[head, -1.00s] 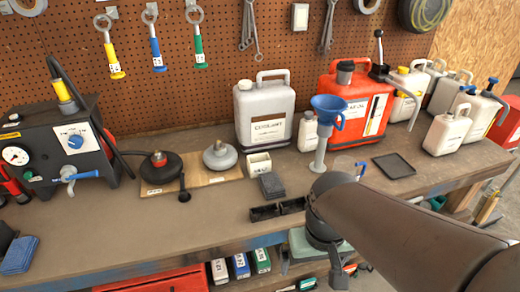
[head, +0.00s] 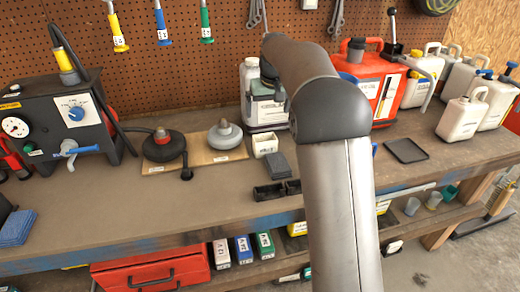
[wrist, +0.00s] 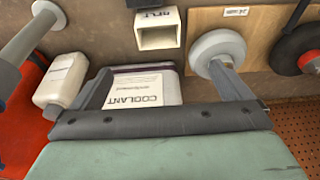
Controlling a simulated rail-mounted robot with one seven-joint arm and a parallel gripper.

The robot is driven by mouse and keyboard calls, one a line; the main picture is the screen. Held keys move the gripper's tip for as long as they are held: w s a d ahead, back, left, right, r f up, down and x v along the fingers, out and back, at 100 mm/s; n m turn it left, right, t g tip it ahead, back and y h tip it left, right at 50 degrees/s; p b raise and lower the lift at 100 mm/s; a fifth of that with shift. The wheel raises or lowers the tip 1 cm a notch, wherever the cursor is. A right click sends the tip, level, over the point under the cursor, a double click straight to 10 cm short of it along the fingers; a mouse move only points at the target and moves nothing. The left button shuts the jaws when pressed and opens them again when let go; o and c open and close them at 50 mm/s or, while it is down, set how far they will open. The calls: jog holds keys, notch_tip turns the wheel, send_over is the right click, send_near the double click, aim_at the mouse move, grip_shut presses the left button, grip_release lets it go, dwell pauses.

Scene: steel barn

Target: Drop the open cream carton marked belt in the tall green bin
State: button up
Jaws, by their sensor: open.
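The open cream carton marked belt (head: 264,143) stands on the bench behind the small dark block. In the wrist view the carton (wrist: 157,35) is at the top middle, its open side and "BELT" label showing. My gripper (wrist: 165,78) is open, its two dark fingers spread, with nothing held. The carton lies beyond the fingertips, not between them. In the head view my gripper (head: 266,95) is above the back of the bench, in front of the coolant jug and higher than the carton. I cannot make out a tall green bin in either view.
The coolant jug (head: 250,82) stands close behind my gripper; its label (wrist: 135,92) shows between the fingers. A grey round weight (head: 224,134) is left of the carton. The dark block (head: 278,165) and black trays (head: 269,191) are in front.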

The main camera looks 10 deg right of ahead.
aim_at(264, 143)
jog(key=p+x, duration=0.1)
jog(key=x, duration=1.1)
jog(key=shift+w, duration=0.2)
jog(key=shift+s+p+x, duration=0.15)
jog(key=shift+p+x, duration=0.25)
jog(key=shift+x, duration=0.95)
jog(key=shift+s+p+x, duration=0.2)
jog(key=shift+p+x, duration=0.15)
jog(key=shift+x, duration=1)
jog(key=shift+d+f, duration=0.1)
jog(key=c, duration=1.1)
